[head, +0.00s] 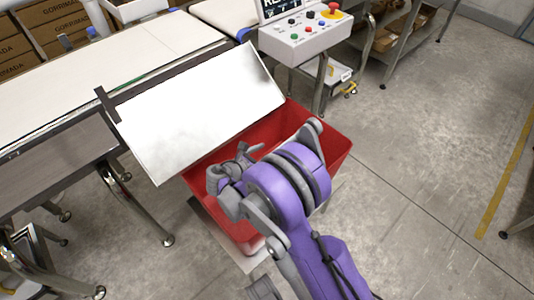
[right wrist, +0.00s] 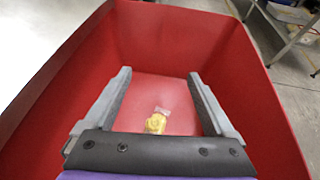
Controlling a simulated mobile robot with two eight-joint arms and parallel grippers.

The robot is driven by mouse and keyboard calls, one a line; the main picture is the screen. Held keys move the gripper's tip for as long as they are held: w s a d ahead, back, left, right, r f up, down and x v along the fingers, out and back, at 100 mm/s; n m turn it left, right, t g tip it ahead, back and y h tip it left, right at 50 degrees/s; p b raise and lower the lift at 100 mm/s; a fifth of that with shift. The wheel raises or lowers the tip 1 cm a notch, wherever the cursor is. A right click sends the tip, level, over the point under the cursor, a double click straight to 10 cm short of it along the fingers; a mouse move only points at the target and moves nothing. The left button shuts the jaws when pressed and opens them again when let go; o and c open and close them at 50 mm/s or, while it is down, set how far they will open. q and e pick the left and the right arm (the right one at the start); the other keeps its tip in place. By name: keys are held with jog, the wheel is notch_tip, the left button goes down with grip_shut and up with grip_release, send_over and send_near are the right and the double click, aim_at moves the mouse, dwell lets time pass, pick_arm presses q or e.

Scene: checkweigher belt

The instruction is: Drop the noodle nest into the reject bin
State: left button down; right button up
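In the right wrist view the yellow noodle nest (right wrist: 156,122) in a clear wrapper lies on the bin floor (right wrist: 145,84), beyond and apart from the fingers. In the head view my arm hides most of the bin's inside, and the nest does not show. My left gripper is not in view.
The tilted white plate (head: 200,110) overhangs the bin's left side from the conveyor belt (head: 100,82). A control box (head: 307,35) with buttons stands behind the bin. Shelving is at the upper right. The grey floor (head: 430,140) to the right is clear.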

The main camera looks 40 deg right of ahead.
jog(key=p+v, duration=0.1)
jog(key=v, duration=0.9)
jog(key=shift+a, duration=0.4)
jog(key=shift+r, duration=0.1)
